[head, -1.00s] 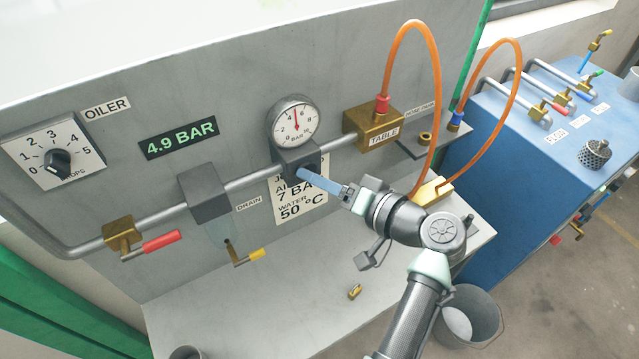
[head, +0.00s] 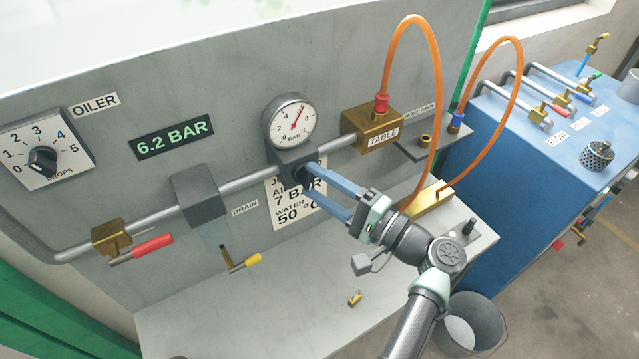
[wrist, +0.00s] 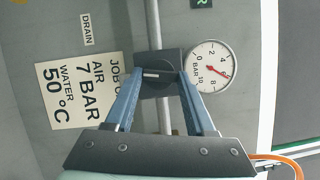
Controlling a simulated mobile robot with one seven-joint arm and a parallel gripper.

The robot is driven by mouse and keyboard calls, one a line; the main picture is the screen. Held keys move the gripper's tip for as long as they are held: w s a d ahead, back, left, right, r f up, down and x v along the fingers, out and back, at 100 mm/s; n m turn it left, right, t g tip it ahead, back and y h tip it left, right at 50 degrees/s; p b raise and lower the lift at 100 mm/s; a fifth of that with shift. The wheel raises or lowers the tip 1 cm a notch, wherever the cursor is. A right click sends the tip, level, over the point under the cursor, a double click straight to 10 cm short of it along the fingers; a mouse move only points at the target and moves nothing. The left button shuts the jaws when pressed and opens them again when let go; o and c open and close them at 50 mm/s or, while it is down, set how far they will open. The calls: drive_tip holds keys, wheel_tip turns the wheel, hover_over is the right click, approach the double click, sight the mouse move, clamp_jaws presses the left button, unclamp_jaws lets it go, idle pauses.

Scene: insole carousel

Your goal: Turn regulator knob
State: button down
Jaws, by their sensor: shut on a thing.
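The regulator is a dark block (head: 293,155) on the grey pipe, right under the round pressure gauge (head: 290,121). Its black knob (wrist: 154,75) shows in the wrist view between my blue fingertips. My gripper (head: 306,182) is shut on the knob, one finger on each side. The green digital display (head: 174,137) reads 6.2 BAR. The gauge needle points near 6; the gauge also shows in the wrist view (wrist: 213,66). The job card (head: 292,214), partly hidden by my fingers in the head view, reads AIR 7 BAR, WATER 50 °C.
The oiler dial (head: 42,159) is at the left. A red-handled valve (head: 152,246) and a yellow-handled drain (head: 245,262) sit lower. A brass table block (head: 377,130) with an orange hose (head: 388,55) is right of the gauge. A bucket (head: 473,325) stands below right.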

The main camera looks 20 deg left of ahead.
drive_tip(key=shift+m+y, duration=0.3)
drive_tip(key=shift+m, duration=0.4)
drive_tip(key=shift+m+t, duration=0.3)
drive_tip(key=shift+c, duration=1.2)
unclamp_jaws()
drive_tip(key=b+v, duration=0.4)
drive_tip(key=v, duration=0.9)
